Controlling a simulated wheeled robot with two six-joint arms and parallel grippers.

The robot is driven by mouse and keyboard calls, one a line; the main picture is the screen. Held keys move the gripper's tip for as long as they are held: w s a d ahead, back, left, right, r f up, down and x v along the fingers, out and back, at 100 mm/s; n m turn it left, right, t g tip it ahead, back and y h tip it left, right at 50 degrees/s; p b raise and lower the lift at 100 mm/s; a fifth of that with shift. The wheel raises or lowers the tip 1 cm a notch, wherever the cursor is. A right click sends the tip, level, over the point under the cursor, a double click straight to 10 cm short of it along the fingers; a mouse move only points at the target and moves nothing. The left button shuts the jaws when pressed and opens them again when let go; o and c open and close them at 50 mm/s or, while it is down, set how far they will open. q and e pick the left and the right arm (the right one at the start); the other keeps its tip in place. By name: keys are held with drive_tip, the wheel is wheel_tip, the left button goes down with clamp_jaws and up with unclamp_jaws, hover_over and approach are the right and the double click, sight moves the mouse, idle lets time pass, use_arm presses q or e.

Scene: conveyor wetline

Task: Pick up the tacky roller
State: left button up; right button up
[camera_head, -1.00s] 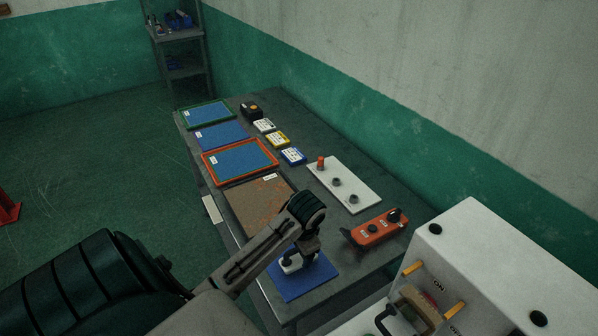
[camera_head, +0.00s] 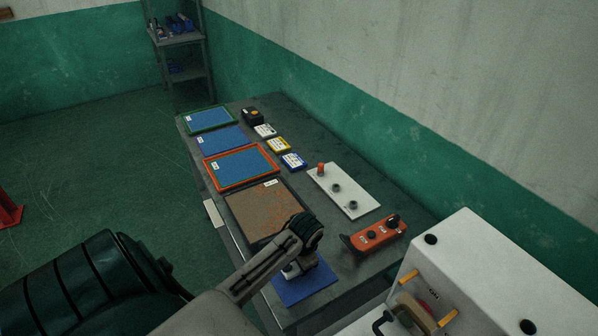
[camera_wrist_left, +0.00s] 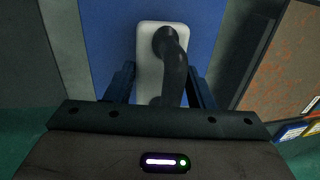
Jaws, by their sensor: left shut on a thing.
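The tacky roller, a white block-like body with a curved black handle (camera_wrist_left: 172,60), is over the blue mat (camera_head: 306,289) at the near end of the table. In the head view only part of its white body (camera_head: 300,268) shows below my wrist. My left gripper (camera_wrist_left: 160,84) is shut on the roller, its two dark blue fingers on either side of the black handle. In the head view the left gripper (camera_head: 296,262) is mostly hidden by its own arm. I cannot tell whether the roller touches the mat. My right gripper is not in view.
A brown board (camera_head: 262,206) lies just beyond the mat. An orange control box (camera_head: 375,234) and a white panel with knobs (camera_head: 350,202) are to the right. A white machine (camera_head: 480,262) stands at the lower right. Framed blue screens (camera_head: 241,166) lie farther back.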

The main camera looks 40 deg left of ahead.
use_arm(q)
drive_tip(key=shift+w+r+b, duration=0.1)
drive_tip(key=shift+r+b, duration=0.3)
drive_tip(key=shift+r, duration=0.05)
wheel_tip(320, 180, up, 2)
drive_tip(key=shift+a+b, duration=0.1)
drive_tip(key=shift+b, duration=0.55)
drive_tip(key=s+d+r+b, duration=0.1)
drive_tip(key=s+d+r, duration=0.1)
drive_tip(key=s+d, duration=0.9)
drive_tip(key=shift+s+d, duration=0.15)
drive_tip(key=shift+s, duration=0.15)
drive_tip(key=shift+r, duration=0.1)
